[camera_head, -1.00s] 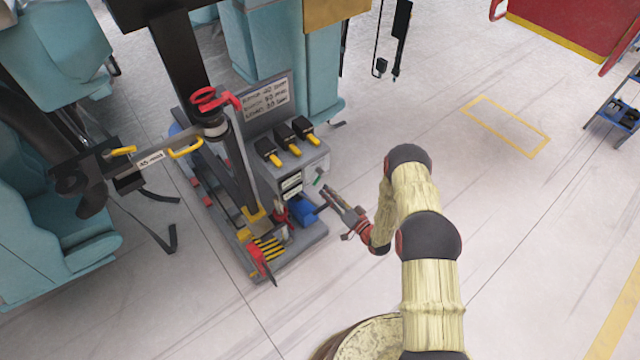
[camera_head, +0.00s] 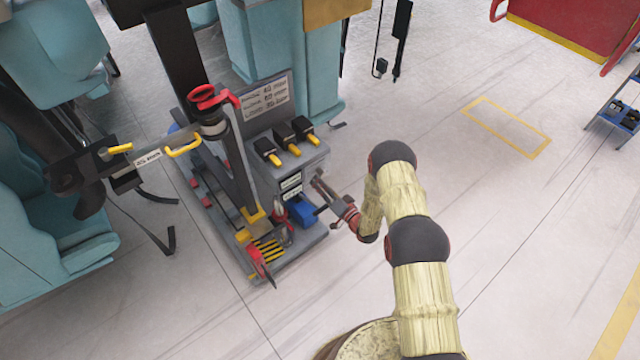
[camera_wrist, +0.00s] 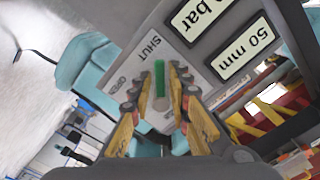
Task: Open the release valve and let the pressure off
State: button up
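The release valve's green lever (camera_wrist: 160,78) sits on a pale plate (camera_wrist: 192,70) marked SHUT and OPEN in the wrist view. Its upper end lies near the word SHUT; OPEN is further down to the left. My gripper (camera_wrist: 162,84) is open, with one finger on each side of the lever and gaps visible; I cannot tell whether the tips reach its depth. In the head view my gripper (camera_head: 321,191) is at the right side of the grey control unit (camera_head: 308,160), and the lever is hidden there.
Two readouts sit beside the valve plate: a bar display (camera_wrist: 200,14) and one reading 50 mm (camera_wrist: 244,46). Yellow-tipped levers (camera_head: 292,146) top the unit. A blue box (camera_head: 303,213) stands low beside my gripper. Open floor (camera_head: 500,220) lies to the right.

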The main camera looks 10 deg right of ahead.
grip_shut()
jog(key=shift+f+n, duration=0.15)
jog(key=shift+n, duration=0.25)
jog(key=shift+w+d+n+b, duration=0.4)
jog(key=shift+d+n+b, duration=0.55)
jog(key=shift+n, duration=1.95)
jog(key=shift+w+d+n+b, duration=0.45)
jog(key=shift+n+b, duration=0.95)
jog(key=shift+n, duration=1.5)
jog(key=shift+w+d+n+b, duration=0.55)
jog(key=shift+n+b, duration=0.65)
jog(key=shift+n, duration=1.7)
jog(key=shift+s+d, duration=0.1)
jog(key=shift+s, duration=0.05)
jog(key=shift+o, duration=1.2)
grip_release()
jog(key=shift+o, duration=0.4)
